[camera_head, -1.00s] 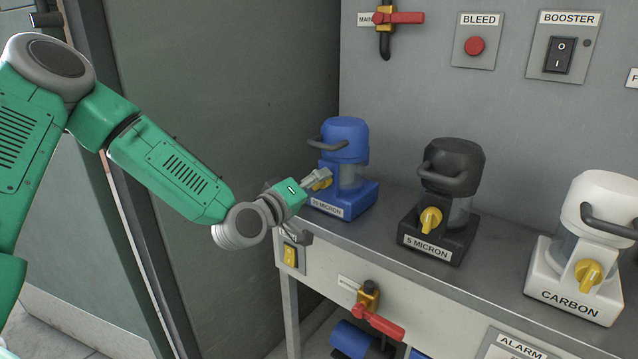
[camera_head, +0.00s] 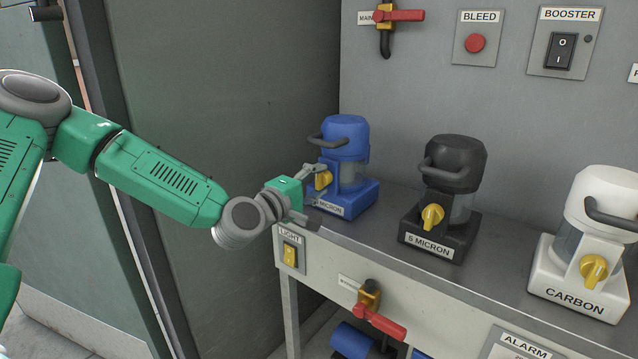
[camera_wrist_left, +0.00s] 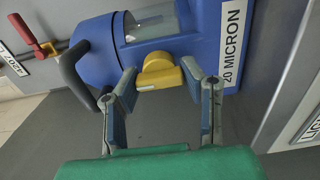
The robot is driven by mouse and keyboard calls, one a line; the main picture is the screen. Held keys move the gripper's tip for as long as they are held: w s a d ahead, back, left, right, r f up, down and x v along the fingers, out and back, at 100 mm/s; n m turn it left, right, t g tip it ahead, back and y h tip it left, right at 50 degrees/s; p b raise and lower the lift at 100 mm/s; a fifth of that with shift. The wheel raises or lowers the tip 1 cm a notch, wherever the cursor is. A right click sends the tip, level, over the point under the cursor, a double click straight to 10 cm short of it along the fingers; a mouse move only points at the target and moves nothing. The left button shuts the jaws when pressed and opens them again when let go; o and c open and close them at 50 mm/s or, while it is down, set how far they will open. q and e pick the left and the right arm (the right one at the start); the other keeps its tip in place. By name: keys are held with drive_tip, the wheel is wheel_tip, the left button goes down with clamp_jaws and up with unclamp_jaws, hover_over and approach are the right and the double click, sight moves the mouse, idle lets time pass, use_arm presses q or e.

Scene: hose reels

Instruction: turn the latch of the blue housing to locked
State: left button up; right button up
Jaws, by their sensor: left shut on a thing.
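The blue housing (camera_head: 345,132) stands upright at the left end of the bench, its label reading "20 MICRON" in the left wrist view (camera_wrist_left: 232,42). Its yellow latch (camera_head: 323,180) is on the front. My left gripper (camera_head: 317,186) comes from the left and is shut on this latch. In the left wrist view, the two fingers (camera_wrist_left: 160,75) sit on either side of the yellow latch (camera_wrist_left: 158,66), one at each end of its bar. The fingers partly cover the latch and label in the head view. My right gripper is in neither view.
The black "5 MICRON" housing (camera_head: 452,165) and white "CARBON" housing (camera_head: 600,215) stand to the right, each with a yellow latch. A light switch (camera_head: 290,254) and a red-handled valve (camera_head: 380,322) are on the bench front below. A green-grey panel (camera_head: 230,110) rises at the left.

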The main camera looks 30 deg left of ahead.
use_arm(q)
drive_tip(key=shift+a, duration=0.2)
drive_tip(key=o, duration=1.2)
drive_tip(key=shift+f, duration=0.1)
drive_tip(key=shift+c, duration=0.2)
drive_tip(key=shift+a, duration=0.15)
drive_tip(key=shift+s, duration=0.55)
drive_tip(key=s, duration=1)
drive_tip(key=shift+s+a+f, duration=0.15)
drive_tip(key=shift+s+a, duration=0.25)
drive_tip(key=shift+a, duration=0.15)
